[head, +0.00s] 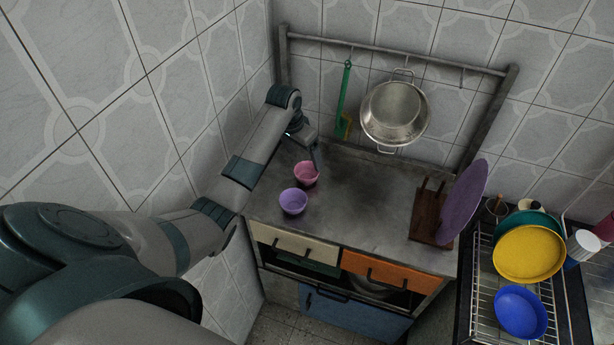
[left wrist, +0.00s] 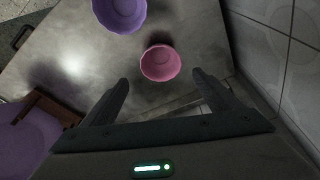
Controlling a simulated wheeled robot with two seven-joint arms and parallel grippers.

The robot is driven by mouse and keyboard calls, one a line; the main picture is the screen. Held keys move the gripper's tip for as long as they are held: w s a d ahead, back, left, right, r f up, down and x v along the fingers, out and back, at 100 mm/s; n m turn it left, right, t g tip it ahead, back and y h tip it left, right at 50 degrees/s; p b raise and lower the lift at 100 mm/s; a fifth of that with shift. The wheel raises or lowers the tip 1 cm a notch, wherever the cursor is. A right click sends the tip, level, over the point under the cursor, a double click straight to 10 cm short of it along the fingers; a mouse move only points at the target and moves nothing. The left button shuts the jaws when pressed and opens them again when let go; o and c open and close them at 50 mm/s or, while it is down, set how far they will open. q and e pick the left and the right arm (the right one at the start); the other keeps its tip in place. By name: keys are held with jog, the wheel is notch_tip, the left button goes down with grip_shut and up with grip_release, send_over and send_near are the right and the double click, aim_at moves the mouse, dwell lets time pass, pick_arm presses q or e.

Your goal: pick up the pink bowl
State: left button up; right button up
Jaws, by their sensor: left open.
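The pink bowl (head: 307,175) stands upright on the metal counter, towards its left side and just behind the purple bowl (head: 293,201). In the left wrist view the pink bowl (left wrist: 160,63) lies ahead of the fingertips, between their lines, with the purple bowl (left wrist: 120,12) beyond it at the top edge. My left gripper (head: 316,160) is by the pink bowl's far side in the head view. In the left wrist view my left gripper (left wrist: 160,80) is open and empty, its two fingers apart and clear of the bowl. My right gripper is not in view.
The metal counter (head: 370,190) is clear in the middle. A wooden rack (head: 430,212) with a purple plate (head: 466,203) stands at its right. A steel pot (head: 395,113) and a green-handled utensil (head: 343,95) hang at the back. A dish rack (head: 483,300) stands at right. Tiled walls border the counter.

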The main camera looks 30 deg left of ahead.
aim_at(309, 176)
pick_arm(q)
jog(key=shift+x, duration=2.1)
jog(key=shift+f, duration=0.15)
jog(key=shift+x, duration=2.5)
jog(key=shift+s+a, duration=0.15)
jog(key=shift+a, duration=0.05)
jog(key=c, duration=1.1)
